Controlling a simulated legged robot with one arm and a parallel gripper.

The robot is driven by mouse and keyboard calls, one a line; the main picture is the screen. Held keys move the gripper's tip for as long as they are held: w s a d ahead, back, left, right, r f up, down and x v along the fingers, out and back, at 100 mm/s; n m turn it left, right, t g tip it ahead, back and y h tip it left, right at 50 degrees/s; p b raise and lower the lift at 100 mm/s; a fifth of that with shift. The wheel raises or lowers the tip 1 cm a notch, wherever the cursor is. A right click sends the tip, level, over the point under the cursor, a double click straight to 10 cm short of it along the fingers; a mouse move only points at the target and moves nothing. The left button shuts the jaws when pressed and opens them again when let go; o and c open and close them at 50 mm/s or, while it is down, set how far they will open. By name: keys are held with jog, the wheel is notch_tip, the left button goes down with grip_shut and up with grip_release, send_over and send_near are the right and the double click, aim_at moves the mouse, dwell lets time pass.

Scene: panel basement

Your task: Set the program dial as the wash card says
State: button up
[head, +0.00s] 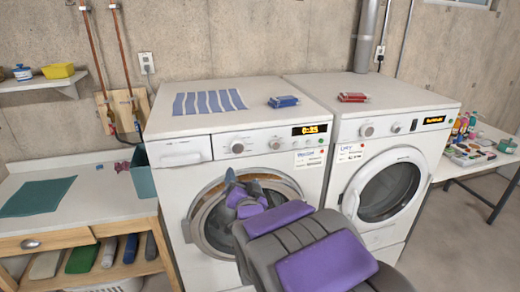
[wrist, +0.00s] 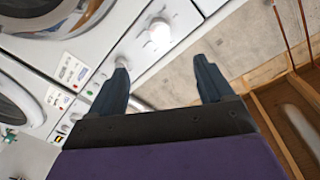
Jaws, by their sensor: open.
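The program dial (head: 237,147) is a round pale knob on the left washer's front panel, left of its lit display (head: 311,130). In the wrist view a white knob (wrist: 158,32) stands beyond the fingertips and apart from them. White cards are on the left machine (head: 310,158) and the right machine (head: 348,152); their small print is unreadable. I cannot tell which is the wash card. My gripper (head: 245,192), grey with purple pads, is open and empty in front of the left washer's door, below the dial. Its two fingers also show in the wrist view (wrist: 160,65).
The right machine (head: 400,150) has its own dial (head: 367,130). A striped blue cloth (head: 208,102), a blue bundle (head: 283,101) and a red one (head: 353,97) lie on top. A wooden bench (head: 105,215) stands left; a paint table (head: 480,150) stands right.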

jog(key=b, duration=0.2)
send_near(238, 148)
jog(key=w, duration=0.2)
jog(key=w+a, duration=0.1)
jog(key=w, duration=0.5)
jog(key=shift+w+a, duration=0.2)
jog(key=shift+a, duration=0.15)
jog(key=shift+f, duration=0.1)
